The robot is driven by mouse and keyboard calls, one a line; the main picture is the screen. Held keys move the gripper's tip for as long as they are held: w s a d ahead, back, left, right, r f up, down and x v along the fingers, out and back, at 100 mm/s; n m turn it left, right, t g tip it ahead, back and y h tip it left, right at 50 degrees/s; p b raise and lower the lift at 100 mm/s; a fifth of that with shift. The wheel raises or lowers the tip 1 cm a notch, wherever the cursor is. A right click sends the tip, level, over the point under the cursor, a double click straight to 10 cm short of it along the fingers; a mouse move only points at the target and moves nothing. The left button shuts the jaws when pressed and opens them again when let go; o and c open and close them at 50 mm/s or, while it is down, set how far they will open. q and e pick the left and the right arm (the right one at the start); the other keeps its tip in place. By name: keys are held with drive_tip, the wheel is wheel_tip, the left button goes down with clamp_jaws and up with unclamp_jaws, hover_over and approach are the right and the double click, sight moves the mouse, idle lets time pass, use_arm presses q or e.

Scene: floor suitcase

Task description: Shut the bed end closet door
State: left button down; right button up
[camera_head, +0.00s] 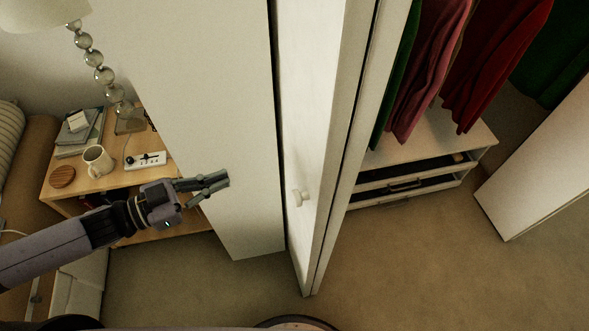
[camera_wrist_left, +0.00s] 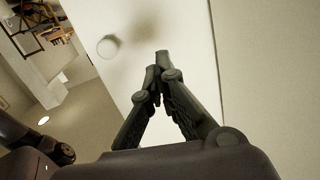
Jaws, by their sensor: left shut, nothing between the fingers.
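The white closet door (camera_head: 312,130) stands open, folded out toward me in the middle of the head view. Its round white knob (camera_head: 300,197) faces left, and the knob also shows in the left wrist view (camera_wrist_left: 108,46). The closet behind it holds hanging red and green clothes (camera_head: 440,70) above a low drawer unit (camera_head: 415,180). My left gripper (camera_head: 222,180) is shut and empty, in front of the white side panel (camera_head: 215,110), left of the door and apart from the knob. In the left wrist view its fingertips (camera_wrist_left: 160,62) meet before the door's face. My right gripper is not in view.
A wooden nightstand (camera_head: 60,187) at the left carries a mug (camera_head: 98,160), books (camera_head: 80,132), a power strip (camera_head: 146,160) and a glass-ball lamp (camera_head: 103,75). Another white panel (camera_head: 540,155) stands at the right. Carpet (camera_head: 430,260) in front of the closet is clear.

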use_arm(q)
drive_tip(key=s+d+r+m+g+h, duration=0.1)
drive_tip(key=s+d+r+g+h, duration=0.15)
drive_tip(key=s+r, duration=0.35)
drive_tip(key=p, duration=0.4)
approach(311, 173)
drive_tip(key=x, duration=0.5)
drive_tip(key=shift+w+d+r, duration=0.1)
drive_tip(key=shift+w+d, duration=0.4)
drive_tip(key=shift+d, duration=0.5)
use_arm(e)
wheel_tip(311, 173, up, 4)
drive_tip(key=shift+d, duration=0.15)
